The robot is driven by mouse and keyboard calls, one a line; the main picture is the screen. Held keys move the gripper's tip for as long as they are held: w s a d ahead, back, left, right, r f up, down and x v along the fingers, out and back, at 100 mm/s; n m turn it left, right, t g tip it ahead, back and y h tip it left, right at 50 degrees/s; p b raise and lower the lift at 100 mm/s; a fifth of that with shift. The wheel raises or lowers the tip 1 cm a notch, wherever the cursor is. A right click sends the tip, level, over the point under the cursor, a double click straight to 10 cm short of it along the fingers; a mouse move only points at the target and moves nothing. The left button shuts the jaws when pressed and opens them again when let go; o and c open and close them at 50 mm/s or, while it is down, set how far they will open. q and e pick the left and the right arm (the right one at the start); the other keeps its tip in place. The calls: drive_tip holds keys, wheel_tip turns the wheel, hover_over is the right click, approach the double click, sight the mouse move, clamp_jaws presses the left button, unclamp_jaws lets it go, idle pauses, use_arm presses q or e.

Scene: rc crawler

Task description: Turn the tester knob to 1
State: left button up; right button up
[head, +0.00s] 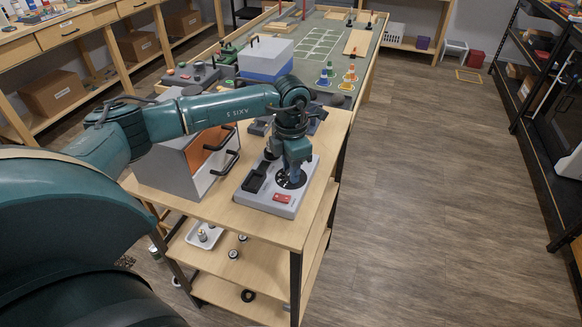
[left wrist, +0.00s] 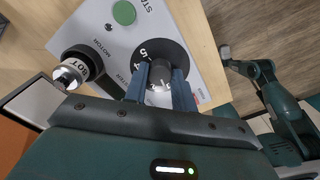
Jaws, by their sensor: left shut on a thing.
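The tester (head: 268,203) is a light grey box on the near wooden bench. Its black round dial (head: 283,183) also shows in the left wrist view (left wrist: 178,52), with white numbers, a 5 and a 4 among them. My left gripper (head: 294,174) points down over the dial. In the left wrist view its two blue-grey fingers (left wrist: 161,84) are closed on both sides of the dark grey knob (left wrist: 160,70). The knob's pointer and the number it stands at are hidden or too small to tell. My right arm (left wrist: 268,90) shows at the right there; its jaws are unclear.
The tester also bears a green button (left wrist: 124,12), a red label or button (head: 282,198) and a motor socket (left wrist: 82,66). A grey toolbox (head: 165,167) with black handles stands left of it. Lower shelves hold a white tray (head: 204,236).

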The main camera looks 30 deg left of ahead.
idle(0.5)
use_arm(q)
drive_tip(key=o, duration=1)
wheel_tip(320, 180, up, 13)
drive_tip(key=b, duration=0.1)
drive_tip(key=shift+r, duration=0.1)
